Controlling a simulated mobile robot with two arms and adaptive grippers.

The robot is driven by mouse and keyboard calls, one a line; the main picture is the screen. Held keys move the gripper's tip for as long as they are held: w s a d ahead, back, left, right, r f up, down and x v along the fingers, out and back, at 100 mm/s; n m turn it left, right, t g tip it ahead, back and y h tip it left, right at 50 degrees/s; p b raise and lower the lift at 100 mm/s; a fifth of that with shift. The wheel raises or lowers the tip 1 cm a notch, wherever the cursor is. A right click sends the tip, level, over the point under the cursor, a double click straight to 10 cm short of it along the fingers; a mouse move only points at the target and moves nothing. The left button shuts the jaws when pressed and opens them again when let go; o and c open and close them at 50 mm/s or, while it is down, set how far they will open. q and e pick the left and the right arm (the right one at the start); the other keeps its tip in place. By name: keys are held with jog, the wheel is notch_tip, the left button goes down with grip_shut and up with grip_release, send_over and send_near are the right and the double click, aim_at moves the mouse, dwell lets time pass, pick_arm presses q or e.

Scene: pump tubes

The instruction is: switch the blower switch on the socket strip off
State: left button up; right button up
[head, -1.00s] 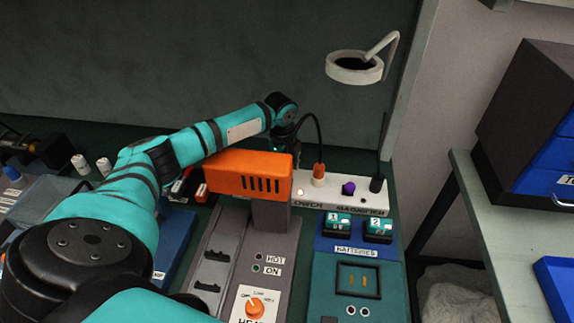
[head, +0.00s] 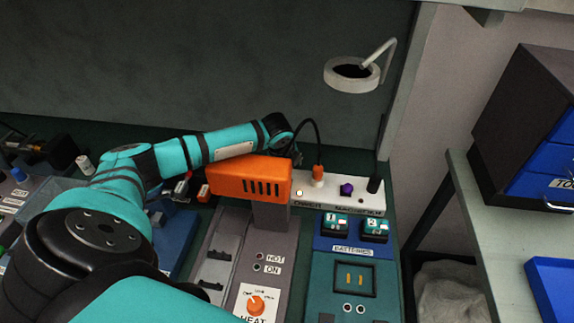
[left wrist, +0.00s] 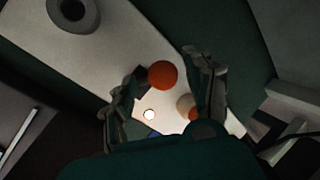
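The white socket strip (head: 328,190) lies at the back of the bench, its left part hidden in the head view behind the orange housing (head: 238,180). In the left wrist view the strip (left wrist: 105,65) lies below my left gripper (left wrist: 167,68). The gripper's two fingers are apart, one on each side of a round orange knob (left wrist: 162,75); I cannot tell whether they touch it. No label is readable there, so I cannot confirm it is the blower switch. A small white light (left wrist: 149,115) shows beside it. In the head view the left fingers are hidden. My right gripper is not in view.
An orange-and-white plug (head: 318,176) with a black cable, a purple knob (head: 346,189) and a black plug (head: 375,184) stand along the strip. A magnifier ring (head: 352,75) hangs above. Battery packs (head: 335,224) sit in front.

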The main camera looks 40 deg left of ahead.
pick_arm(q)
jog(key=shift+s+r, duration=0.3)
jog(key=shift+r, duration=0.05)
jog(key=v, duration=1.1)
jog(key=shift+w, duration=0.1)
